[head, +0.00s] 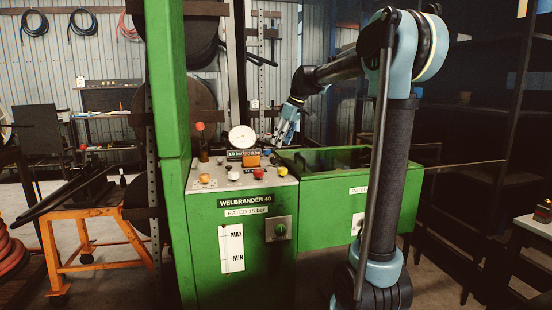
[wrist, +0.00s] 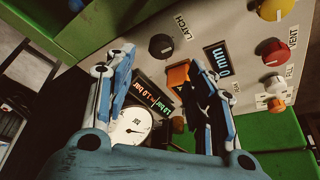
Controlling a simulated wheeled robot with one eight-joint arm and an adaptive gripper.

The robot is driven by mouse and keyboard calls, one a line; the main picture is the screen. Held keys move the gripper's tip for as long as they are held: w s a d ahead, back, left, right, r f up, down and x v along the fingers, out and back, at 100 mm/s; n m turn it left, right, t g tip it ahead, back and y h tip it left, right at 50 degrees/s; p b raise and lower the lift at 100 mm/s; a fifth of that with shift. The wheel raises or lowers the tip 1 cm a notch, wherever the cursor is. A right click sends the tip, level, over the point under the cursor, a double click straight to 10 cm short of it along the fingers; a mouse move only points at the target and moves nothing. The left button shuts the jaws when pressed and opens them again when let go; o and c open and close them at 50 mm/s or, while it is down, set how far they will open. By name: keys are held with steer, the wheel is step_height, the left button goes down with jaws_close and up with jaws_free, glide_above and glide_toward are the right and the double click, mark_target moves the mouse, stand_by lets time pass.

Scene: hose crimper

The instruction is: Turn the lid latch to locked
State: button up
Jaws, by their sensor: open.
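The latch knob (wrist: 161,46) is a round dark knob on the grey control panel, beside the printed word LATCH, in the wrist view. Its turned position cannot be read clearly. My gripper (wrist: 162,66) is open and empty, its two blue and black fingers spread over the panel. The latch knob shows beyond the gap between the fingertips, with no contact visible. In the head view my gripper (head: 286,132) points down above the back right of the panel on the green machine (head: 240,240).
Near the latch knob are an orange square button (wrist: 178,75), a 0 mm display (wrist: 217,58), a red VENT knob (wrist: 272,50) and a yellow knob (wrist: 272,8). A white gauge (head: 242,137) stands at the panel's back. A green open trough (head: 330,180) adjoins on the right.

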mark_target(276, 158)
steer(key=x, duration=0.8)
steer(key=shift+a+f, duration=0.15)
steer(key=shift+f, duration=0.05)
steer(key=c, duration=1)
